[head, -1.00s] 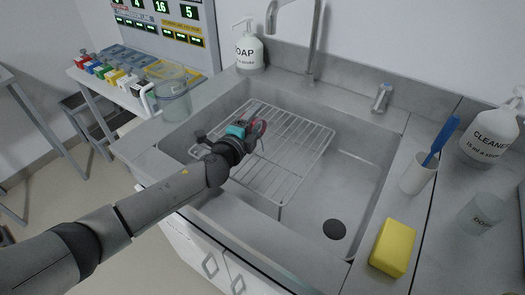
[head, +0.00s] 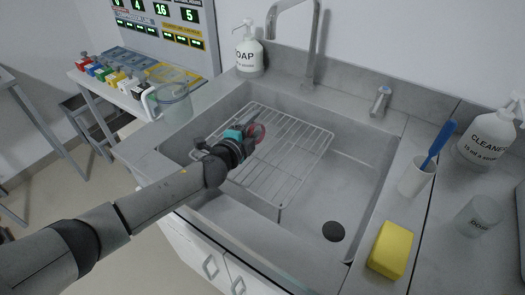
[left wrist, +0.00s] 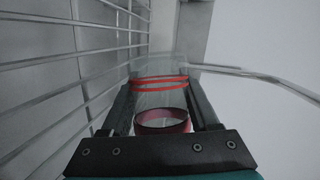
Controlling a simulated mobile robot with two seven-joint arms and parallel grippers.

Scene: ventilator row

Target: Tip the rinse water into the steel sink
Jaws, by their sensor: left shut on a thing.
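My left gripper (head: 248,137) reaches over the left part of the steel sink (head: 352,185), above the wire rack. It is shut on a clear vessel with red bands (head: 257,132). In the left wrist view the vessel (left wrist: 160,122) sits between the two fingers (left wrist: 158,90), with red rings around its see-through wall. The vessel looks tilted in the head view, but its exact angle is hard to tell. I cannot make out any water in it or running from it. The sink's dark drain (head: 333,231) is at the front right. My right gripper is not in view.
A wire rack (head: 285,165) covers the sink's left part. A faucet (head: 312,45) stands behind, with a soap bottle (head: 248,50) to its left. A clear jug (head: 174,105) is at the left rim. A yellow sponge (head: 391,249) and white cup (head: 416,180) are right.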

